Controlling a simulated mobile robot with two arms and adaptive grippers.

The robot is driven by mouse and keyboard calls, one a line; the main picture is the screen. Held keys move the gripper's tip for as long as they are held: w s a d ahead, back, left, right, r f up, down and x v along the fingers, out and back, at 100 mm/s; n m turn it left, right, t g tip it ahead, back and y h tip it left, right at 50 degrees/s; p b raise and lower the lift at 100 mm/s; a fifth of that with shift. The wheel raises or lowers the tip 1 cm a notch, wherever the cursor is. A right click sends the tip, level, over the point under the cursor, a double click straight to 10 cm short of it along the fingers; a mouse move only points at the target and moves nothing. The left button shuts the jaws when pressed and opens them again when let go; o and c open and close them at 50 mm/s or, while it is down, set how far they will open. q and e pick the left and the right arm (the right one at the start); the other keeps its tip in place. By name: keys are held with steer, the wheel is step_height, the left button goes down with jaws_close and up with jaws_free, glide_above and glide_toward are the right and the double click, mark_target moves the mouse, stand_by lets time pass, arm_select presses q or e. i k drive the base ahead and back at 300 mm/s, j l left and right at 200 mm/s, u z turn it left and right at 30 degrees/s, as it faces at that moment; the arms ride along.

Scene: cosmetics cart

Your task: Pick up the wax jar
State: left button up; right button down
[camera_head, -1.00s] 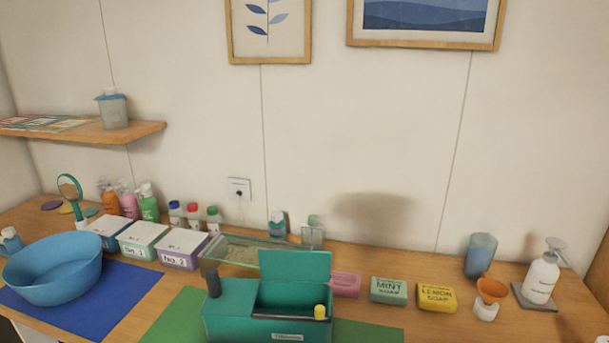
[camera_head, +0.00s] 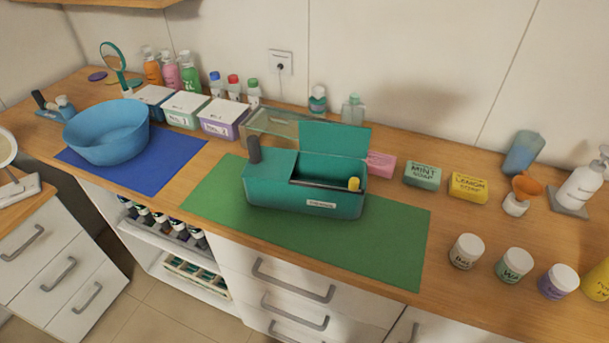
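Three small jars with white lids stand upright in a row at the front right of the counter. The lettering is too small to read surely, so I cannot tell which is the wax jar. Neither of my grippers is in view.
A teal box (camera_head: 262,190) with its lid raised stands on a green mat (camera_head: 385,235). A yellow container (camera_head: 600,281) is cut off at the right edge.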

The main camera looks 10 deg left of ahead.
mark_target(516, 261)
steer(key=l+z, duration=0.25)
steer(key=z, duration=0.2)
steer(key=k+l+z, duration=0.1)
steer(key=l+z, duration=0.25)
steer(key=z, duration=0.15)
